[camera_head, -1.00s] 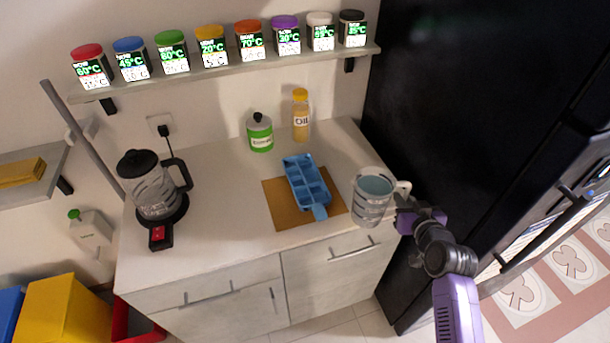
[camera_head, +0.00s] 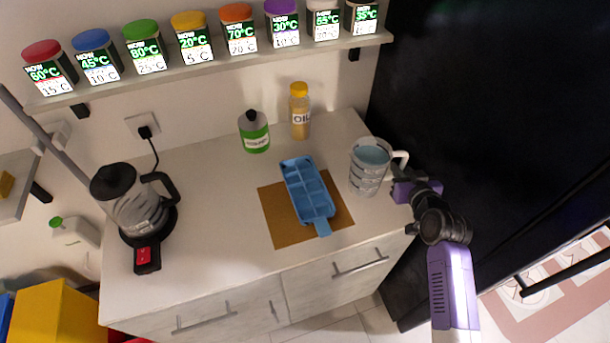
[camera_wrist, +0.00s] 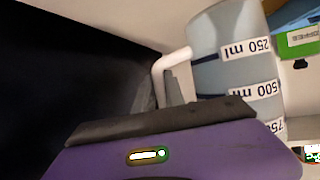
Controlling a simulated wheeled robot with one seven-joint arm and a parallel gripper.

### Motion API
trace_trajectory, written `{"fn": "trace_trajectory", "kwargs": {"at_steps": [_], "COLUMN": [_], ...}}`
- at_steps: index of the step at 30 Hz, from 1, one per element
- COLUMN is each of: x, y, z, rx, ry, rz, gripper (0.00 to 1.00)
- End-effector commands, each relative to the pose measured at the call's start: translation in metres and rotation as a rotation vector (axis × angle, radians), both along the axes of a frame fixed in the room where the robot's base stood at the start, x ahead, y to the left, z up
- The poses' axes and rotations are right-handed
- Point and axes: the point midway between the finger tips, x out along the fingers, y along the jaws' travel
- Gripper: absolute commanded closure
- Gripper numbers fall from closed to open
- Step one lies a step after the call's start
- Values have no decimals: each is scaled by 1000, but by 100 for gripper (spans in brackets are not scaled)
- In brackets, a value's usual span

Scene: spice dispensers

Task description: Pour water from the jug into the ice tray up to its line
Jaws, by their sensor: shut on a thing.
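The clear jug (camera_head: 367,172) with water inside stands upright at the right of the counter, beside the ice tray. Its white handle (camera_head: 401,158) points right. The jug's marked side (camera_wrist: 238,68) shows in the wrist view, with its handle (camera_wrist: 163,75) toward the jaws. My gripper (camera_head: 398,187) is shut on the jug's handle; the fingertips are mostly hidden. The blue ice tray (camera_head: 307,192) lies on a brown mat (camera_head: 282,227), its tab toward the front. I cannot make out water or the line in the tray.
A kettle (camera_head: 138,206) stands on its base at left. A green-labelled bottle (camera_head: 254,133) and an oil bottle (camera_head: 299,113) stand at the back. A shelf of spice jars (camera_head: 238,30) hangs above. A black fridge (camera_head: 460,90) stands close on the right.

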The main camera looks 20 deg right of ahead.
Motion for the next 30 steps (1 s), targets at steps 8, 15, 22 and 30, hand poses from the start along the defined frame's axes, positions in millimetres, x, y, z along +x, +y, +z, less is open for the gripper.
{"fn": "trace_trajectory", "kwargs": {"at_steps": [8, 15, 22, 30], "x": [1, 1, 2, 5], "y": [0, 1, 5, 12], "z": [3, 11, 24, 38], "rx": [0, -33, -126, -257], "ry": [-7, 1, 25, 57], "rz": [-1, -1, -1, 1], "gripper": [100, 100, 100, 100]}}
